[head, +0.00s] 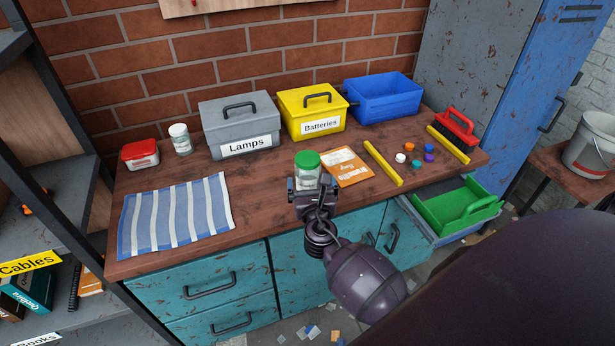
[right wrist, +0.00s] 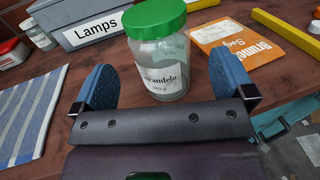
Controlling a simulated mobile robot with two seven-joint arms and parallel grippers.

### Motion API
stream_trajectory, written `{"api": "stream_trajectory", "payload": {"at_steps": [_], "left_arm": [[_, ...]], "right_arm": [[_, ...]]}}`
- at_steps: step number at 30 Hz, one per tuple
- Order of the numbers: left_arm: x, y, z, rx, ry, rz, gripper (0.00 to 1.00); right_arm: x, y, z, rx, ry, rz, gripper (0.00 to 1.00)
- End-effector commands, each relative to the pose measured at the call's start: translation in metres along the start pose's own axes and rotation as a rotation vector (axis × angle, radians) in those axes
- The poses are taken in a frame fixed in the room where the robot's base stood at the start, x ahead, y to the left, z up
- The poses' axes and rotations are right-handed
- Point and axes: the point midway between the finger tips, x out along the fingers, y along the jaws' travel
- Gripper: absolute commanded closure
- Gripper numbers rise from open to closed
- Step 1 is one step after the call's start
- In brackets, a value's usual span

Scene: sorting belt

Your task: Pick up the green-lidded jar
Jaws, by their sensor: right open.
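The green-lidded jar (head: 307,169) stands upright on the wooden bench top, in front of the grey and yellow boxes. It is clear glass with a white label, and its lid is green; it also shows in the right wrist view (right wrist: 157,55). My right gripper (head: 308,188) is at the near side of the jar and hides part of its lower body in the head view. In the right wrist view its two blue finger pads (right wrist: 163,80) are apart, one on each side of the jar's near part, with a gap visible to the glass. My left gripper is not in view.
An orange packet (head: 346,166) lies just right of the jar. Behind stand the grey Lamps box (head: 238,122), yellow Batteries box (head: 311,112) and blue bin (head: 384,98). A striped cloth (head: 174,215) lies at left. Yellow strips and small coloured caps lie at right.

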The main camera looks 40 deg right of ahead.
Motion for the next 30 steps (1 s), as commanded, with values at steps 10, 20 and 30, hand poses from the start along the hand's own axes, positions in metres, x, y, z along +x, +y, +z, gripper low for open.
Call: {"api": "stream_trajectory", "payload": {"at_steps": [10, 20, 30], "left_arm": [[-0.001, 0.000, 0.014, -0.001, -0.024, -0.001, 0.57], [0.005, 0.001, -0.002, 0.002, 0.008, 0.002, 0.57], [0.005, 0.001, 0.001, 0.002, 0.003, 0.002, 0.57]], "right_arm": [[0.036, 0.002, -0.009, 0.000, 0.001, 0.000, 0.00], [0.054, 0.001, -0.008, 0.001, 0.001, 0.000, 0.00], [0.053, 0.001, -0.008, 0.001, 0.001, 0.000, 0.34]]}}
